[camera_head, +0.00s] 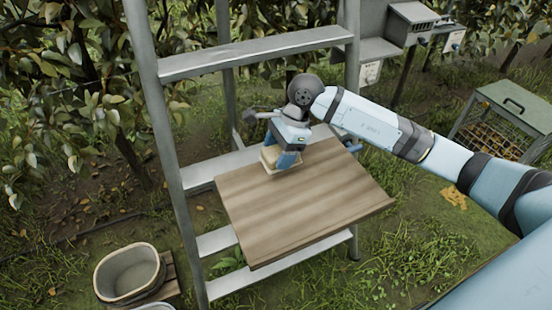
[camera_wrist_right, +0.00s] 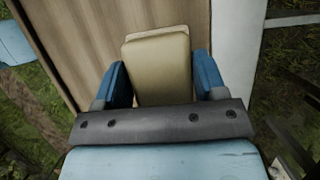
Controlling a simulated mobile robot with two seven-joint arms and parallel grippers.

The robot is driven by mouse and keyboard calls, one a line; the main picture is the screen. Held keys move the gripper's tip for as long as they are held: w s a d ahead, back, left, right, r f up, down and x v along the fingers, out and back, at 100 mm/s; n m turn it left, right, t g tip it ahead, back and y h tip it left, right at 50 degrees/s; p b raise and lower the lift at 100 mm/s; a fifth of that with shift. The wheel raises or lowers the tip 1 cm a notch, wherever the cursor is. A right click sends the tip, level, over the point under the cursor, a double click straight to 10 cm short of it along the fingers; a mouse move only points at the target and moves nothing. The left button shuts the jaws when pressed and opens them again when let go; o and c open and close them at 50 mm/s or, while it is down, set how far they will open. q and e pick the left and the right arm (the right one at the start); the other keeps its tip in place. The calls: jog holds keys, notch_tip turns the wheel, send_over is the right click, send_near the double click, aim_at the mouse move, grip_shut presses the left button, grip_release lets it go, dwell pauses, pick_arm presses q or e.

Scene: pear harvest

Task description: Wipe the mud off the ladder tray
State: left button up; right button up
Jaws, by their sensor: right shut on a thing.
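The ladder tray (camera_head: 310,205) is a flat brown wooden board fixed across the metal ladder. No distinct mud patch shows on its visible surface, only darker bands in the wood. My right gripper (camera_head: 284,161) is over the tray's far left part, pointing down. It is shut on a pale tan sponge-like block (camera_head: 268,160). In the right wrist view the block (camera_wrist_right: 158,70) sits between the two blue fingers, above or on the tray (camera_wrist_right: 85,40); I cannot tell whether it touches. The gripper hides the tray beneath it. My left gripper is not in view.
The metal ladder (camera_head: 172,130) frames the tray, with a rung above and rungs below. A green-topped crate (camera_head: 518,105) is at the right, and a grey box (camera_head: 410,22) is behind. Leafy branches fill the back left.

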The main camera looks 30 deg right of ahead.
notch_tip(320, 180, up, 3)
jog(key=shift+f+p, duration=0.2)
jog(key=shift+p, duration=0.2)
jog(key=shift+r, duration=0.35)
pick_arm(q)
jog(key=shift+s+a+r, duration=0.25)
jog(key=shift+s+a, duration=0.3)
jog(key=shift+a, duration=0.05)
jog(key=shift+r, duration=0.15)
